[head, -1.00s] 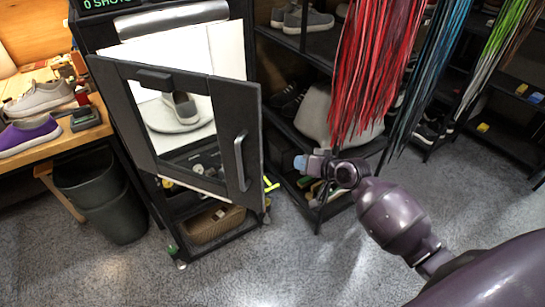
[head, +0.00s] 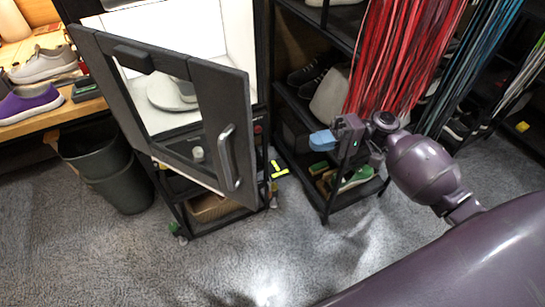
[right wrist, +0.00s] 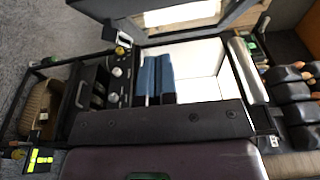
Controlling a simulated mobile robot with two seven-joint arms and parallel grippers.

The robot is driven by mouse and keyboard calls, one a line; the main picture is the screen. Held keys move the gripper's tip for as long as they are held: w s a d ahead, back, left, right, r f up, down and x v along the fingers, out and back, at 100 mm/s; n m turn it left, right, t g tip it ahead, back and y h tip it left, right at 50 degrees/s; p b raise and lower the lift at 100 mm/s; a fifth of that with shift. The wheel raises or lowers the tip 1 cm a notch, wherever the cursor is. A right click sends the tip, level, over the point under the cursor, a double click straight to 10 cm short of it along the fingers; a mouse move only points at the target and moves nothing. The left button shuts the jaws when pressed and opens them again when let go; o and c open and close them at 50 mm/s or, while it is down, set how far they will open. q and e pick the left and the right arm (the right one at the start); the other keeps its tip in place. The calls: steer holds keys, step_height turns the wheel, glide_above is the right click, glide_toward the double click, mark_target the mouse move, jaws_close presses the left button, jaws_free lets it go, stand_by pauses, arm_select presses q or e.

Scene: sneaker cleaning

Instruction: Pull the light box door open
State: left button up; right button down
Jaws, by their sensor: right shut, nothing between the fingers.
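The light box door (head: 222,105) is a dark frame with a window and a curved grey handle (head: 228,157). It stands partly open, swung out from its left side. Behind it, the light box (head: 228,30) shows a white interior, with a grey shoe (head: 183,88) on a white turntable (head: 164,96), partly hidden by the door. My right gripper (head: 322,140), with blue fingertips, is shut and empty, right of the door and apart from the handle. In the right wrist view, its blue fingers (right wrist: 155,78) lie together across the bright box interior. My left gripper is out of view.
A dark shelf rack (head: 300,105) with shoes and brushes stands behind my right gripper. Red laces (head: 400,55) hang close to it. A dark bin (head: 112,170) and a wooden bench (head: 60,118) are at left. The floor in front is clear.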

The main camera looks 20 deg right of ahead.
arm_select(q)
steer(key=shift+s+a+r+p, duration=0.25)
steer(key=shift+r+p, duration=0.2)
steer(key=shift+p, duration=0.4)
arm_select(e)
steer(key=s+a, duration=0.1)
steer(key=a, duration=1.2)
steer(key=shift+s+a, duration=0.15)
steer(key=shift+s, duration=0.05)
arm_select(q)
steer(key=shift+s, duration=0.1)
arm_select(e)
steer(key=shift+s+a, duration=0.1)
